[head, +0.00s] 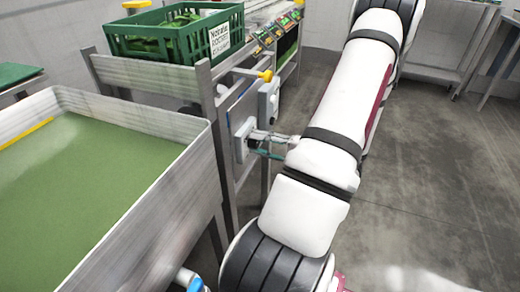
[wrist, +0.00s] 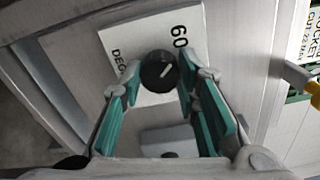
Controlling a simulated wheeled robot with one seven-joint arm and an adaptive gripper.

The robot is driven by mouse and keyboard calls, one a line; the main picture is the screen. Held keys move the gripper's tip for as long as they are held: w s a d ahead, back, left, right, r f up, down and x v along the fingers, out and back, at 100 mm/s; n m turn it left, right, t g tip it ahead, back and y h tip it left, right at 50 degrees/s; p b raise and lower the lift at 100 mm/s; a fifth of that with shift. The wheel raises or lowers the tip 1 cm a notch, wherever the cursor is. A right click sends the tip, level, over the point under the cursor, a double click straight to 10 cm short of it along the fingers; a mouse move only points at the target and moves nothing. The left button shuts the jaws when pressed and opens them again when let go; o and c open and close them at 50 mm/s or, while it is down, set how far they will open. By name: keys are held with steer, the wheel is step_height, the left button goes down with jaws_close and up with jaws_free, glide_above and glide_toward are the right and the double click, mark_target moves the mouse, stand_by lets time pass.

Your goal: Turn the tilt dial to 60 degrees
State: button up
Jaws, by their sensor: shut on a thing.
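The tilt dial (wrist: 158,72) is a round black knob with a white pointer line, on a white plate (wrist: 150,30) printed with "60" and "DEG". In the wrist view the pointer slants toward the upper right, roughly toward the "60". My gripper (wrist: 160,85) has its two teal-padded fingers on either side of the knob and is shut on it. In the head view my gripper (head: 268,143) reaches left to a grey box (head: 243,139) on the side of the metal frame; the dial itself is hidden there.
A green crate (head: 150,40) with a label stands on the metal stand behind. A large metal basin (head: 150,118) of green water fills the left. A yellow-handled part (head: 265,75) juts out above the grey box. Open floor (head: 430,150) lies to the right.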

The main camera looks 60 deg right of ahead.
steer(key=shift+n, duration=0.3)
stand_by(0.4)
steer(key=o, duration=1.2)
steer(key=s, duration=0.8)
steer(key=s+d, duration=0.1)
steer(key=s, duration=0.3)
steer(key=shift+s, duration=0.1)
